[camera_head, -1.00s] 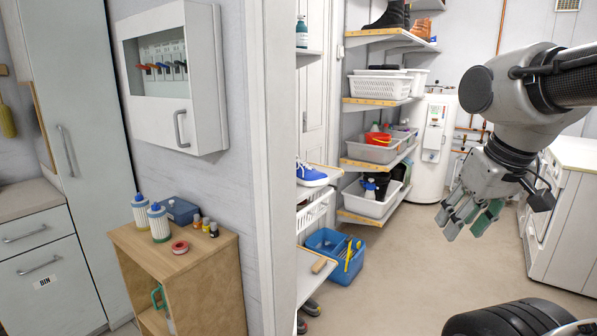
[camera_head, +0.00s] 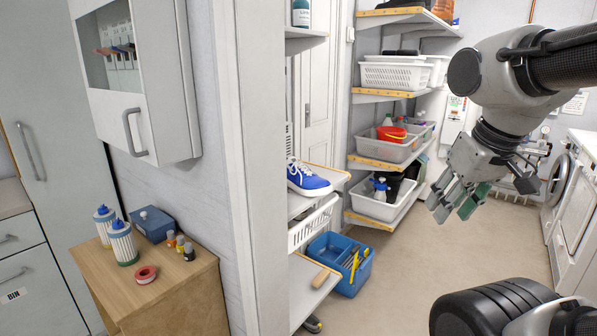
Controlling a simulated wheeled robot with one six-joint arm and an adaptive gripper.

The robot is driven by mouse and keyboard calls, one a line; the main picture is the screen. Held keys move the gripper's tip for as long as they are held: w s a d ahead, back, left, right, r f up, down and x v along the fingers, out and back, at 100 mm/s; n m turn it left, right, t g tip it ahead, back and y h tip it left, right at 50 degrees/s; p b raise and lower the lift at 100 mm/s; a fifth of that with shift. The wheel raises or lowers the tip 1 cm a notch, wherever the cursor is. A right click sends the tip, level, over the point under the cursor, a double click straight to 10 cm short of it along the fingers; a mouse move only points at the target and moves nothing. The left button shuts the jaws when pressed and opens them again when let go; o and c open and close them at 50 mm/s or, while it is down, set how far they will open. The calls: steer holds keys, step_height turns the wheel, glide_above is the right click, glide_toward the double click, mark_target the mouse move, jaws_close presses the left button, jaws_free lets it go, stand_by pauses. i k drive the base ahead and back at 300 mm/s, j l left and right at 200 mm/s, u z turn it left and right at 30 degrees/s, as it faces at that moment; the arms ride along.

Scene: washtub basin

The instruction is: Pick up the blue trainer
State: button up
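The blue trainer (camera_head: 308,178) has a white sole and white laces. It sits on a narrow shelf just past the white door frame, with its toe to the right. The frame hides its heel end. My gripper (camera_head: 452,207) is to the right of the trainer, well apart from it, with its fingers pointing down. The fingers are spread and nothing shows between them.
The white door frame (camera_head: 240,190) stands left of the trainer. A white basket (camera_head: 312,226) and a blue caddy (camera_head: 340,270) are below it. Shelves with grey bins (camera_head: 385,207) stand behind. The floor (camera_head: 420,262) is clear. A wooden cabinet (camera_head: 165,285) is at left.

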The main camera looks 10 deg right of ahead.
mark_target(300, 178)
steer(key=i+l+u, duration=0.2)
steer(key=i+l, duration=0.85)
steer(key=l, duration=0.15)
steer(key=i+l, duration=0.2)
steer(key=l, duration=0.2)
